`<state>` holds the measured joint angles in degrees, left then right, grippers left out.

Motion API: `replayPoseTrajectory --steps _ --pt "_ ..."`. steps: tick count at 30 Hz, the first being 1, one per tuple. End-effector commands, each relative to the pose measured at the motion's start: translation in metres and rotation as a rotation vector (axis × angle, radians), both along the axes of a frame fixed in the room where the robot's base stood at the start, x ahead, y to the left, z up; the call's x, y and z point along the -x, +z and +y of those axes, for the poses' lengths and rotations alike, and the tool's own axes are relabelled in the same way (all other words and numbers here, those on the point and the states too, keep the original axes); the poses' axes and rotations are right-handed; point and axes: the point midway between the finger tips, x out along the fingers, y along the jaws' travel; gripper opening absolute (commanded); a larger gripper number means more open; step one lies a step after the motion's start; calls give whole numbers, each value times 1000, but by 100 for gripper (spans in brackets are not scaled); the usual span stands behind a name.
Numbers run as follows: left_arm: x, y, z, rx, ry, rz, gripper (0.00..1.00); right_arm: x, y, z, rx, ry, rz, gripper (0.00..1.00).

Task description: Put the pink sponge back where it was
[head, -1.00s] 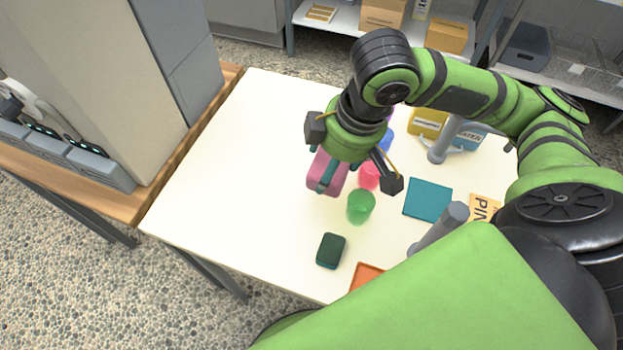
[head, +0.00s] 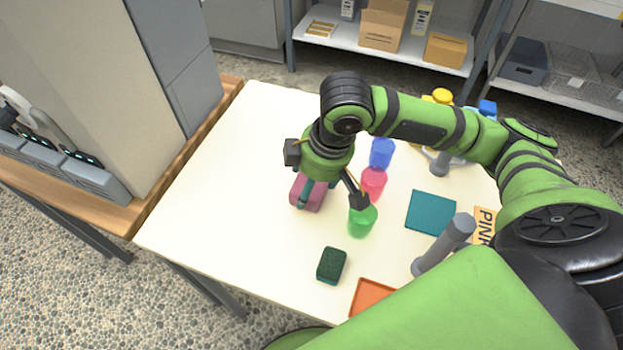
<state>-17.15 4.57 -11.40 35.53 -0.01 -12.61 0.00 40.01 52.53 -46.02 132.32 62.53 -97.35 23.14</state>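The pink sponge (head: 312,197) is near the middle of the white table (head: 215,190) in the head view, below my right gripper (head: 318,192). The gripper points down with its teal fingers on either side of the sponge and appears shut on it. I cannot tell whether the sponge touches the tabletop or hangs just above it. The gripper and wrist hide part of its top. A dark green sponge (head: 331,265) lies apart, closer to the front edge. My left gripper is not in view.
Green (head: 362,221), pink (head: 373,182) and blue (head: 382,153) cups stand right of the gripper. The table's left part is clear.

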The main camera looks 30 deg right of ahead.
Motion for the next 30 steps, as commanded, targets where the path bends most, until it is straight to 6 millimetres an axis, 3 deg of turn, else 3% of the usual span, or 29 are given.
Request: replayPoseTrajectory --steps 1,2,3,17,30 --pt "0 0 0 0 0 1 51 0 -1 0 0 -1 1 47" --pt "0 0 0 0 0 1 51 0 -1 0 0 0 0 85" --pt "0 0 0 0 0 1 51 0 -1 0 0 0 0 98" --pt "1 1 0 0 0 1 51 0 5 -1 -1 -1 -2 98" --pt "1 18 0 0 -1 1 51 15 89 -11 -1 -2 -5 98"
